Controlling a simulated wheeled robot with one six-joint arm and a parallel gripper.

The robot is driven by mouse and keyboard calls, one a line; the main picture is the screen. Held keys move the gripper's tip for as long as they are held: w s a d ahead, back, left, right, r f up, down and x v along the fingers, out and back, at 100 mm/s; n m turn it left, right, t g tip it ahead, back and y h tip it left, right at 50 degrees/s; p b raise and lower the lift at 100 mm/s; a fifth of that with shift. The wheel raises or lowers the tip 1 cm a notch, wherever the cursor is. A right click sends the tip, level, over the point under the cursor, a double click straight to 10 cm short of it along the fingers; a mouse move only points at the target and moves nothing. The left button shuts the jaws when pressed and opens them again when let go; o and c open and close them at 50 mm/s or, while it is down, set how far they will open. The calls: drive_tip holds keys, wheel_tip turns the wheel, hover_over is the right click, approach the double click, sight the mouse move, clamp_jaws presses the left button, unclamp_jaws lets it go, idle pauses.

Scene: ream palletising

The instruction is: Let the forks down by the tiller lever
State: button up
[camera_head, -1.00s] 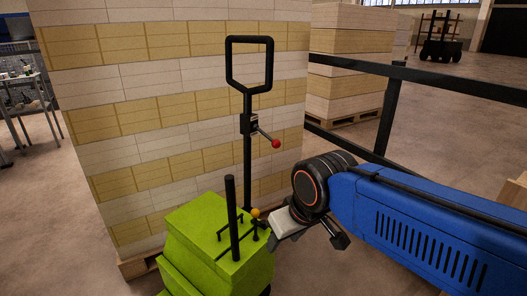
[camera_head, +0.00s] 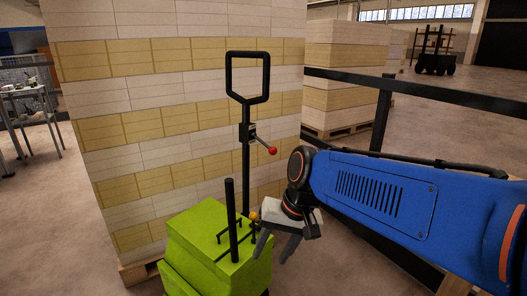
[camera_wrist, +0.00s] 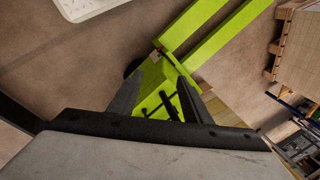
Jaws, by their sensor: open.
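The green pallet truck body (camera_head: 205,243) stands at the lower middle of the head view. Its black tiller (camera_head: 246,175) rises upright to a loop handle. A short lever with a red knob (camera_head: 272,150) sticks out to the right from the tiller, sloping slightly down. My gripper (camera_head: 272,254) is open and empty, fingers pointing down, beside the body's right side and well below the red knob. In the wrist view, my gripper (camera_wrist: 157,100) frames the green body (camera_wrist: 153,77) between its fingers, and two green forks (camera_wrist: 230,37) extend beyond; the red knob does not show there.
A tall stack of cream and yellow reams (camera_head: 150,110) on a pallet fills the space behind the tiller. A black rail (camera_head: 420,92) runs across at right. A small orange knob (camera_head: 253,216) and a black post (camera_head: 231,215) stand on the truck body.

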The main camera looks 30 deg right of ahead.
drive_tip(key=w+r+m+y, duration=0.1)
drive_tip(key=w+m+y, duration=0.3)
drive_tip(key=w+m, duration=0.25)
drive_tip(key=m+t+y, duration=0.4)
drive_tip(key=m+t, duration=0.8)
drive_tip(key=m, duration=0.6)
approach(265, 144)
drive_tip(key=f+x, duration=0.2)
drive_tip(key=x, duration=0.8)
drive_tip(key=shift+a, duration=0.4)
drive_tip(key=shift+f, duration=0.1)
drive_tip(key=shift+c, duration=0.2)
drive_tip(key=shift+s, duration=0.1)
clamp_jaws()
